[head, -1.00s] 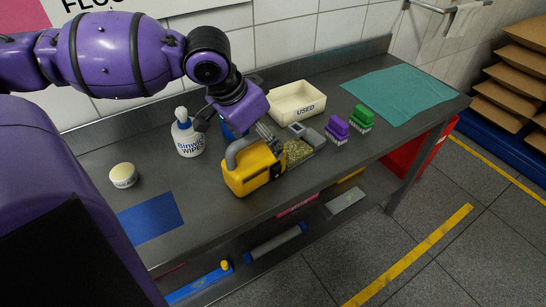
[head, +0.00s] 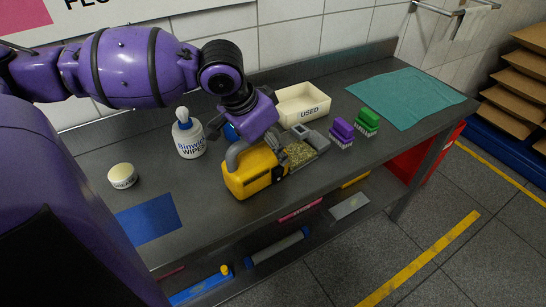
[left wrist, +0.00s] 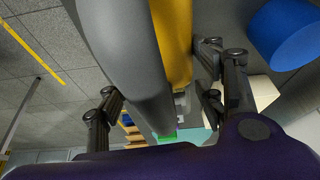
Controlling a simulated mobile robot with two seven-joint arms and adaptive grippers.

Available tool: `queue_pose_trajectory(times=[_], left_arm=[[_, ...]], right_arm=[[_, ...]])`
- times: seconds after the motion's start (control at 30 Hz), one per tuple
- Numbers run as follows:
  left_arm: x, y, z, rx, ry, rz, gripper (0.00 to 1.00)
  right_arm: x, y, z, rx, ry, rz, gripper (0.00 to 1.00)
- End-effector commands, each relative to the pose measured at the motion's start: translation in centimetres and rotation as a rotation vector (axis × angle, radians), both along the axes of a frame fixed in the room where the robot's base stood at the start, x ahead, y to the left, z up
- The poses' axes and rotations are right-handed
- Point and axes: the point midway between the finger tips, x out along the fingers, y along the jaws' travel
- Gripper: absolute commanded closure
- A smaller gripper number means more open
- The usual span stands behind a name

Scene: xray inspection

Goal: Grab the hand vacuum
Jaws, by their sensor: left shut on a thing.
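The hand vacuum is a yellow body (head: 252,176) with a grey handle, lying on the grey metal bench near its front edge. The fingertips are mostly hidden in the head view. My right gripper is out of view.
A wipes tub (head: 188,138) and a small round tub (head: 122,176) stand left. A "USED" bin (head: 303,103) stands behind the vacuum. Purple (head: 342,130) and green (head: 367,121) brushes sit right, near a teal cloth (head: 408,95). A blue mat (head: 148,219) lies front left.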

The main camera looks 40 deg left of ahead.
Motion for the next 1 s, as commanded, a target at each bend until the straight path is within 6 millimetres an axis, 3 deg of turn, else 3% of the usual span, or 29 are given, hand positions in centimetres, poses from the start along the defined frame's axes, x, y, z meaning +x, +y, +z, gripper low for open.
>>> queue_pose_trajectory(times=[0.13, 0.37, 0.57, 0.73, 0.87, 1.0], left_arm=[[0.1, 0.0, 0.1, 0.000, -0.004, -0.001, 0.93], [0.1, 0.0, 0.2, 0.000, -0.004, -0.001, 0.93], [0.2, 0.0, 1.4, 0.001, -0.006, 0.000, 0.93], [-0.1, 0.0, 3.9, 0.003, -0.007, 0.000, 0.93], [-2.0, -0.5, 6.3, 0.003, -0.007, -0.003, 0.93], [-4.5, -1.1, 10.0, 0.000, -0.016, -0.002, 0.93]], right_arm=[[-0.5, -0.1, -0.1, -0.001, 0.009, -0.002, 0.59], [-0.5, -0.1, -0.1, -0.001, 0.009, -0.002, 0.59], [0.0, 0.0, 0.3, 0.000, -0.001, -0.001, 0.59], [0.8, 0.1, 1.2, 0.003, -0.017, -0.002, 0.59], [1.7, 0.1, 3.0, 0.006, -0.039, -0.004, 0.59], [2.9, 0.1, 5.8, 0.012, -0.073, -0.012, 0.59]])
